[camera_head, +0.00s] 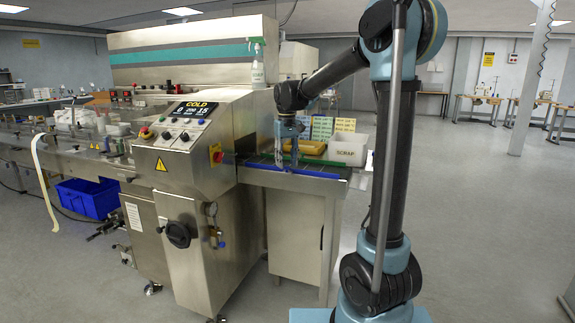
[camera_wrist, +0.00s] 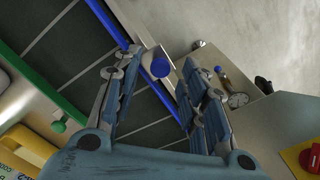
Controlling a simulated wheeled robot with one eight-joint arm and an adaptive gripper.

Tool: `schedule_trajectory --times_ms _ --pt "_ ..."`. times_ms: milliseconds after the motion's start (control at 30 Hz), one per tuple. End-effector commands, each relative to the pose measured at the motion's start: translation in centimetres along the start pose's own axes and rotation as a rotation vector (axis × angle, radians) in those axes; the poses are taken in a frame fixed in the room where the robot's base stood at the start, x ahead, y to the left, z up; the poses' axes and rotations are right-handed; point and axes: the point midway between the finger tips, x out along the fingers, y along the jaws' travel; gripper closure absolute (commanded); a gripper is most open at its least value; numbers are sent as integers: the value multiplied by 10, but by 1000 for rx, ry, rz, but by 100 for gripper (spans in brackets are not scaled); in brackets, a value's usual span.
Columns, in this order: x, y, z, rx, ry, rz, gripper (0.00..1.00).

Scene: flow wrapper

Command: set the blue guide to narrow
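The blue guide (camera_head: 318,174) is a long blue rail along the near edge of the dark conveyor, in the head view. In the wrist view the rail (camera_wrist: 107,22) runs diagonally from the top and passes behind my fingers. In the head view my gripper (camera_head: 287,152) points down over the conveyor's near edge, and the knob cannot be made out.
A green guide (camera_wrist: 28,75) with a green knob (camera_wrist: 58,126) lies across the belt (camera_wrist: 62,45). A yellow tray (camera_head: 308,147) and a white scrap bin (camera_head: 347,149) stand behind the conveyor. The machine cabinet, with a red-and-yellow switch (camera_head: 216,153), is close on the left.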

Motion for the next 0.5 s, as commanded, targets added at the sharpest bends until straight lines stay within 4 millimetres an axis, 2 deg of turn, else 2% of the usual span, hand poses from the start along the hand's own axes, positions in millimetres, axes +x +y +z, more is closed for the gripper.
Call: schedule_trajectory --times_ms 200,467,500 --pt "11 0 0 0 0 0 61" --pt "12 0 0 0 0 0 61" --pt "12 0 0 0 0 0 68"
